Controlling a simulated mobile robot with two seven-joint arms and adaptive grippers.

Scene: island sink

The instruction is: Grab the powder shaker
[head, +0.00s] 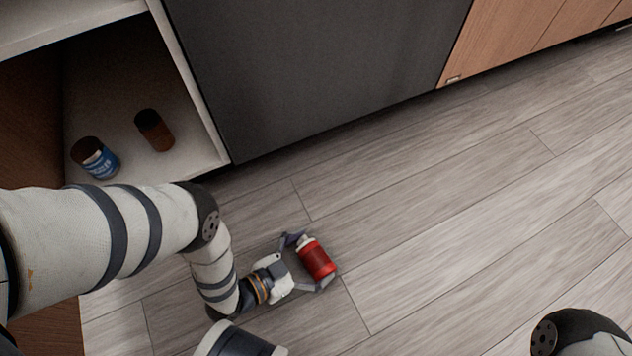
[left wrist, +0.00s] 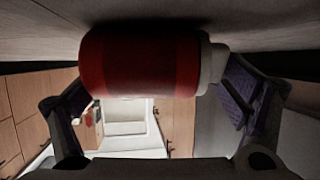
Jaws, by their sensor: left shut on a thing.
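The powder shaker is a red bottle with a pale cap (head: 316,260), tilted in the head view over the wooden floor. My left gripper (head: 306,262) is shut on it, with one finger by the cap end and the other by the base end. In the left wrist view the red shaker (left wrist: 140,62) spans the space between the two fingers (left wrist: 160,100), its pale cap end against the right finger. Whether the shaker touches the floor is hard to tell. My right gripper is not in view; part of my right arm shows at the lower right.
An open cabinet shelf (head: 190,168) at the left holds a blue-labelled can (head: 96,158) and a brown container (head: 154,130). A dark appliance panel (head: 310,70) and wooden cabinet doors (head: 530,35) line the back. The plank floor (head: 470,220) at the right is clear.

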